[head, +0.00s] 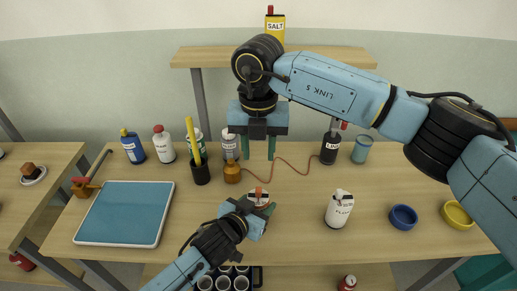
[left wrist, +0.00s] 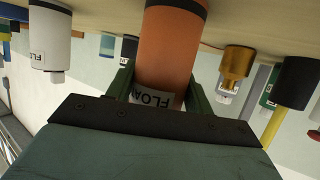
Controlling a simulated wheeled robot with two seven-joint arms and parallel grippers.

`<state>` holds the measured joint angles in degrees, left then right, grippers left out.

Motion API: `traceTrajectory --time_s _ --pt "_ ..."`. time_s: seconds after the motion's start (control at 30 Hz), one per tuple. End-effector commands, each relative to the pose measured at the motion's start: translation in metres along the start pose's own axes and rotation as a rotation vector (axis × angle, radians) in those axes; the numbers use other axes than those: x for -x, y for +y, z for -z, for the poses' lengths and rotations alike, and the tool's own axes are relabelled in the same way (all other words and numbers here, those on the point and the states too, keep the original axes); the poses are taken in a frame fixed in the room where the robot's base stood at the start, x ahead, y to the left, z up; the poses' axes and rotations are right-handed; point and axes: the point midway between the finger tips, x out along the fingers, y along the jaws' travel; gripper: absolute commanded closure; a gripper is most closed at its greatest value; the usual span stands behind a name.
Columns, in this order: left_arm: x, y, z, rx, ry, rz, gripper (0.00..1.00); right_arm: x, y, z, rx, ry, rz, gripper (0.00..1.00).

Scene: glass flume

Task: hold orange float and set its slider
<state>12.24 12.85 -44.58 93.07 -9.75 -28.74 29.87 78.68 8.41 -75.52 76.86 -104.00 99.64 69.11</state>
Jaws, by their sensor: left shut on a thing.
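In the left wrist view, upside down, the orange float (left wrist: 168,60) has a white label and a dark band. My left gripper (head: 254,205) is shut on it, with green fingers on both sides of its body (left wrist: 157,88). I cannot make out the slider or its setting. My right gripper (head: 258,147) is open and empty, fingers pointing down, behind the orange float and above the table.
A white float (head: 339,210) stands to the right, with a blue bowl (head: 403,217) and yellow bowl (head: 457,215) beyond. A blue tray (head: 125,213) lies left. A brass weight (head: 232,174) has a red cord running towards a black bottle (head: 331,148). Several bottles line the back, below a shelf (head: 205,57).

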Motion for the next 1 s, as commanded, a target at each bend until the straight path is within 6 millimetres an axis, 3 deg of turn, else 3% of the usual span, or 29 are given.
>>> traceTrajectory --time_s 0.07,0.1,0.27,0.67,1.0 --pt "0.000 0.000 -0.001 0.000 -0.001 -0.001 0.74 0.000 0.000 0.000 0.000 0.000 0.000 0.64" --pt "0.000 0.000 -0.001 0.000 -0.001 -0.001 0.44 0.000 0.000 0.000 0.000 0.000 0.000 0.64" --pt "0.000 0.000 0.000 0.000 -0.001 0.000 0.23 0.000 0.000 0.000 0.000 0.000 0.000 0.64" --pt "0.006 0.000 -0.001 0.001 -0.001 0.000 0.23 -0.001 0.000 0.000 0.000 0.000 0.000 0.64" --pt "0.062 0.000 -0.002 0.001 -0.001 -0.001 0.23 0.000 0.000 0.000 0.000 0.000 0.000 0.64"
